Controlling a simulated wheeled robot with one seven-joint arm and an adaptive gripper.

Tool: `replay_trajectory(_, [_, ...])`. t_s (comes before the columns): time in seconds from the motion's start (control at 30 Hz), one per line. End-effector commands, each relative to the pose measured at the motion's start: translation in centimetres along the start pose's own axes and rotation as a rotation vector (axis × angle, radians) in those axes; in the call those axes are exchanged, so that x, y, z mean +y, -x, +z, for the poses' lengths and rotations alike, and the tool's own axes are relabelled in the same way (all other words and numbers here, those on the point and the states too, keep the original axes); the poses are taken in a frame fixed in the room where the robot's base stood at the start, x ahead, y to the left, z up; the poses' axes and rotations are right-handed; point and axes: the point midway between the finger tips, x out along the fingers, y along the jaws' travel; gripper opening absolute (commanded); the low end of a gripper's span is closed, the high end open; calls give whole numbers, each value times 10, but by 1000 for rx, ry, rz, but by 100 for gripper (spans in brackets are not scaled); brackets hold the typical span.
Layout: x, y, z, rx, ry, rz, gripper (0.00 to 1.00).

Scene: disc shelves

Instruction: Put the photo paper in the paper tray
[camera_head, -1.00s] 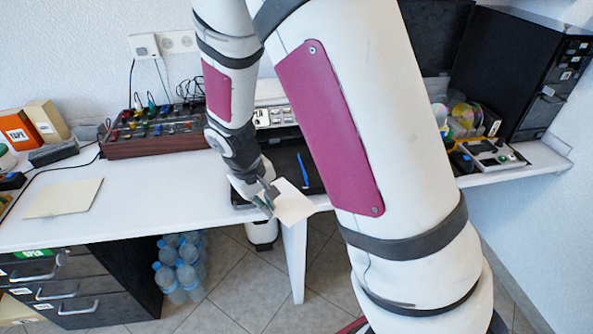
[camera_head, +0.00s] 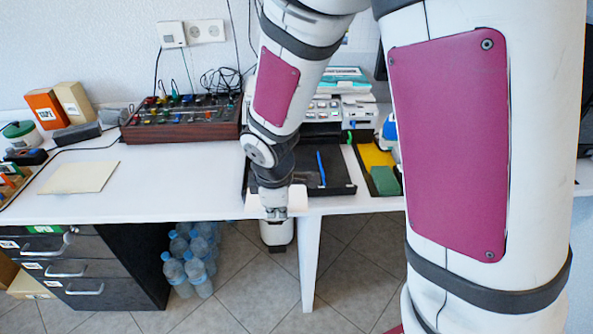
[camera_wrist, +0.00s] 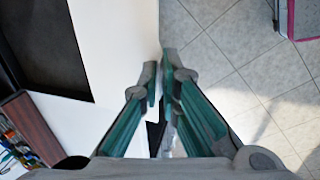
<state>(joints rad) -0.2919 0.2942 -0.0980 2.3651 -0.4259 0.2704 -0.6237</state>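My gripper (camera_head: 275,213) is at the table's front edge, just in front of the black paper tray (camera_head: 338,186). The black tray (camera_wrist: 45,42) shows there at the upper left, apart from the fingers. The tray is open on top and holds a blue pen-like object (camera_head: 321,168). My arm hides part of the tray.
A cream sheet (camera_head: 80,177) lies on the white table (camera_head: 180,185) at the left. A brown rack of small parts (camera_head: 182,122) stands behind. A printer (camera_head: 340,107) is behind the tray. Water bottles (camera_head: 190,265) stand under the table. The table's middle left is clear.

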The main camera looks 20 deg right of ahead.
Motion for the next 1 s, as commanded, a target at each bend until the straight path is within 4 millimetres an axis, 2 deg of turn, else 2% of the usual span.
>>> replay_trajectory(0.13, [2,-2,11,5,31,18,0])
replay_trajectory(0.4, [7,-3,44,6,31,67,0])
replay_trajectory(0.53, [15,-6,46,7,33,75,0])
replay_trajectory(0.67, [38,-14,38,8,31,76,0])
replay_trajectory(1.0, [110,-44,10,8,30,75,0])
